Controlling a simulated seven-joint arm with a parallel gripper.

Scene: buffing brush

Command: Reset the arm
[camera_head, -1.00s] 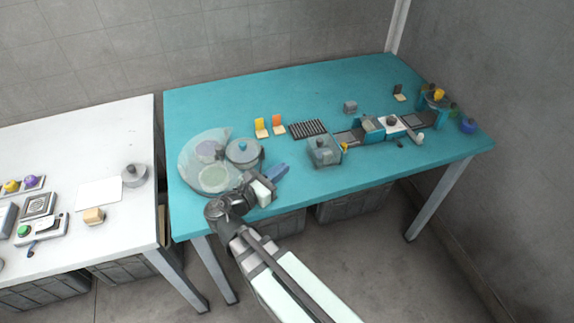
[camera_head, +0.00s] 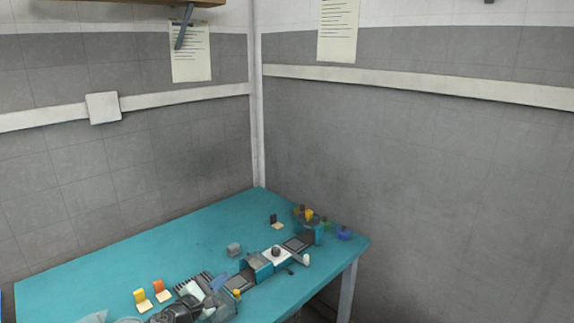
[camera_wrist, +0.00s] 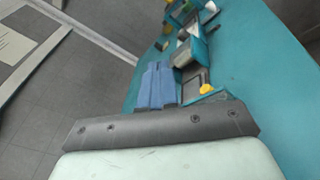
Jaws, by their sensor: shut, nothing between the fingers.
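My gripper (camera_head: 218,283) is at the lower middle of the head view, in front of the teal table (camera_head: 90,257). Its blue fingers are closed together with nothing between them. In the wrist view my gripper (camera_wrist: 156,84) shows as two blue fingers side by side, pointing toward the machine row. My arm enters at the bottom edge of the head view and hides part of the near tabletop.
A row of small machine parts with a white block (camera_head: 277,257) runs along the table toward the right. A yellow knob (camera_wrist: 207,88) lies close beside the fingers in the wrist view. The back left tabletop is clear.

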